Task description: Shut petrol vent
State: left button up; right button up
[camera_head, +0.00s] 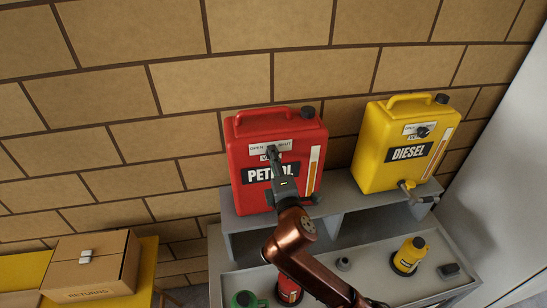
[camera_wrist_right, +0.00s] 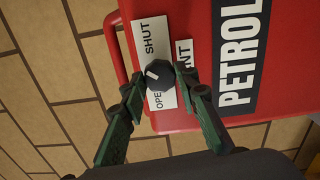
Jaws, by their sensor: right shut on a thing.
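The red petrol can (camera_head: 240,170) stands upright on a grey shelf against the brick wall. Its vent label, marked OPEN and SHUT, lies above the PETROL lettering. In the right wrist view the dark round vent knob (camera_wrist_right: 159,75) sits on this white label (camera_wrist_right: 149,45), between OPEN and SHUT, with a short white mark. I cannot tell exactly which word the mark points to. My right gripper (camera_head: 271,154) reaches up to the can's front and covers the knob in the head view. Its fingers (camera_wrist_right: 163,86) are shut on the knob from both sides. My left gripper is not in view.
A yellow diesel can (camera_head: 376,155) with its own knob and a tap stands to the right on the grey shelf (camera_head: 352,208). Small red, green and yellow containers (camera_head: 409,255) stand in the tray below. A cardboard box (camera_head: 92,265) sits on a yellow table at left.

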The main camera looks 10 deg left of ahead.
jog(key=shift+f+m, duration=0.1)
jog(key=shift+m, duration=0.5)
jog(key=o, duration=1.1)
jog(key=shift+o, duration=0.2)
jog(key=shift+s, duration=0.15)
jog(key=v, duration=1.1)
jog(key=shift+s+d, duration=0.15)
jog(key=shift+s, duration=0.25)
